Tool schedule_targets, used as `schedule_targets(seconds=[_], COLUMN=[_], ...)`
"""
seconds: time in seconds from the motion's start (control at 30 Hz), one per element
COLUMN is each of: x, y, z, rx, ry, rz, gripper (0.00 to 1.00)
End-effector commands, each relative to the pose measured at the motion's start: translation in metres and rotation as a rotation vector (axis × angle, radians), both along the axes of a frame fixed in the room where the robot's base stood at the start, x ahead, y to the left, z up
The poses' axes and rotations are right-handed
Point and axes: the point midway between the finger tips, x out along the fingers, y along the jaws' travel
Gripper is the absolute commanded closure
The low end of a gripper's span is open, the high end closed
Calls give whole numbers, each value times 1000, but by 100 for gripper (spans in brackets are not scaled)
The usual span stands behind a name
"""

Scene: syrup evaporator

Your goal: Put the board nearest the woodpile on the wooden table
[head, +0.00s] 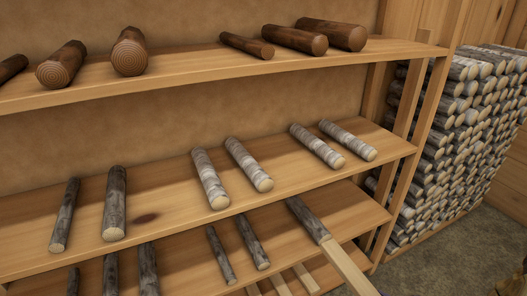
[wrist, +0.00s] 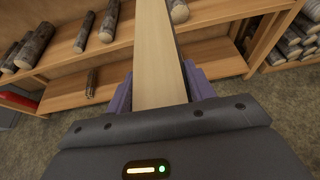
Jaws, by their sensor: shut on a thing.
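My gripper (wrist: 160,86) is shut on a pale, flat board (wrist: 156,45), which lies between its purple fingers in the wrist view. The board runs up out of the top of that view, with a dark strip along its right edge. In the head view a pale board (head: 350,268) extends from the lower right of the shelf towards the bottom edge, beside or against a dark log end. The woodpile (head: 455,135) stands at the right in the head view. I cannot make out the wooden table in either view.
A wooden shelf unit (head: 150,210) fills most of the head view, with brown, birch and dark logs on its levels. Several pale board ends (head: 305,278) show low down. Bare floor (head: 435,255) lies at the lower right.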

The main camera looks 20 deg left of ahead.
Motion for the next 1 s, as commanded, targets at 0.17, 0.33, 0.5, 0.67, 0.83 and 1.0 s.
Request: schedule_targets(seconds=[0.17,0.33,0.5,0.67,0.83,1.0], x=[-1,-3,-6,-9,-14,-18], y=[1,0,-1,-2,-4,-6], z=[39,63,86,108,130,143], rx=[3,2,2,2,1,-2], ry=[0,1,2,2,2,2], rz=[-46,-93,-137,-181,-223,-256], gripper=[77,77,77,77,77,77])
